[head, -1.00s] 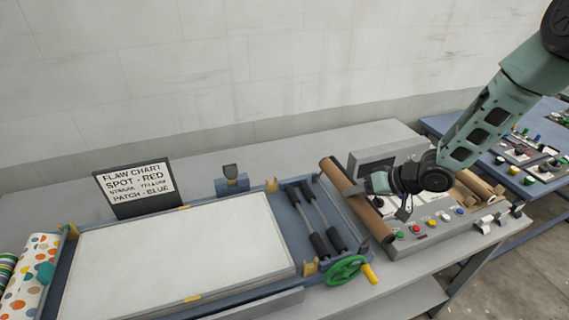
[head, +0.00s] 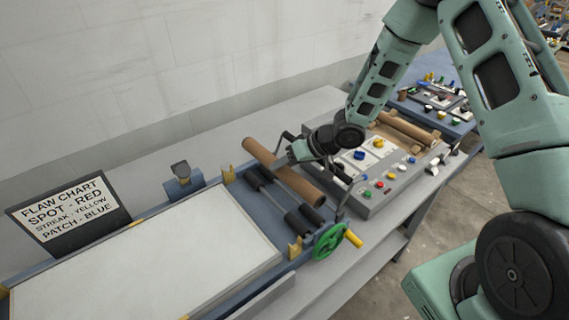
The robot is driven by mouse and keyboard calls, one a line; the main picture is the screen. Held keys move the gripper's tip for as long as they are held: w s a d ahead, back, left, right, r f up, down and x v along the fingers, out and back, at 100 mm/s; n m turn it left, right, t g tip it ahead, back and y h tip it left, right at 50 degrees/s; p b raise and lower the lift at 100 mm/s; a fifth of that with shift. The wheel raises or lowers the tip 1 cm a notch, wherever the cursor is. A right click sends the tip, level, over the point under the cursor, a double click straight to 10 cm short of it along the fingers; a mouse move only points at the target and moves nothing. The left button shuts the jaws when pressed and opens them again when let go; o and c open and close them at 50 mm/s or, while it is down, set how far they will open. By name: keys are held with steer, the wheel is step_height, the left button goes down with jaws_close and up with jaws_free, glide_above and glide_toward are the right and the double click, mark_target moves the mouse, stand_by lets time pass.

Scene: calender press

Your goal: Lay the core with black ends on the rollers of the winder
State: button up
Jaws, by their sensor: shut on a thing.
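My gripper (head: 283,160) is shut on a brown cardboard core (head: 306,191), gripped near its middle. The core lies slantwise in the picture, roughly parallel to the rollers, just to their right. I cannot tell how high above them it is, or whether it touches anything. Its ends show brown or dark; I cannot make out black there. The winder's two rollers (head: 277,194) are grey rods with thick black sleeves near both ends, set in the blue frame (head: 228,194). No core lies on them.
A green handwheel (head: 328,242) with a yellow handle (head: 353,238) stands at the winder's front. A white sheet bed (head: 190,270) and a flaw chart (head: 68,212) are left. A control panel (head: 395,180) and more brown cores (head: 410,127) are right.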

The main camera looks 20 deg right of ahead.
step_height(320, 180, down, 5)
steer(key=b, duration=0.4)
steer(key=shift+b, duration=0.35)
steer(key=shift+f+b, duration=0.5)
steer(key=shift+f, duration=0.9)
steer(key=shift+f, duration=0.25)
steer(key=shift+s+d+f+b, duration=0.15)
steer(key=shift+f+b, duration=0.15)
steer(key=shift+f, duration=0.3)
steer(key=shift+s+f, duration=0.1)
steer(key=shift+f, duration=0.1)
jaws_close()
steer(key=o, duration=1.3)
jaws_free()
steer(key=shift+f, duration=0.1)
steer(key=shift+r, duration=0.2)
steer(key=shift+w, duration=0.2)
